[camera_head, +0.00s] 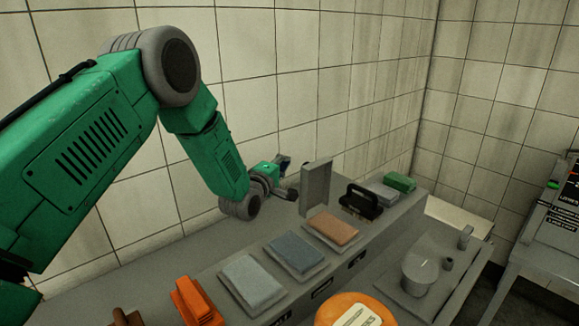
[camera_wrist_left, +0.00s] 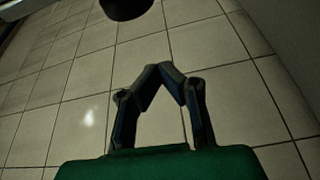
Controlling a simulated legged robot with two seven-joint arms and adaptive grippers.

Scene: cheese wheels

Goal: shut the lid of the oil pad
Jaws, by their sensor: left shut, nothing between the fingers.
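A grey lid (camera_head: 316,187) stands upright at the back edge of the tray with the brown pad (camera_head: 334,229), in the head view. A blue-grey pad (camera_head: 295,252) and a pale grey pad (camera_head: 252,281) lie on trays to its left, without raised lids. No readable label tells me which is the oil pad. My left gripper (camera_head: 283,178) is just left of the upright lid, near the wall; I cannot tell whether it touches. In the left wrist view its fingertips (camera_wrist_left: 165,73) meet, shut and empty. My right gripper is out of view.
A black-handled block (camera_head: 361,202) stands right of the lid, with a green block (camera_head: 400,182) beyond. Orange blocks (camera_head: 196,300) and an orange round item (camera_head: 354,310) are nearer. A tiled wall (camera_head: 270,60) runs close behind the bench. A metal pot (camera_head: 420,271) stands lower right.

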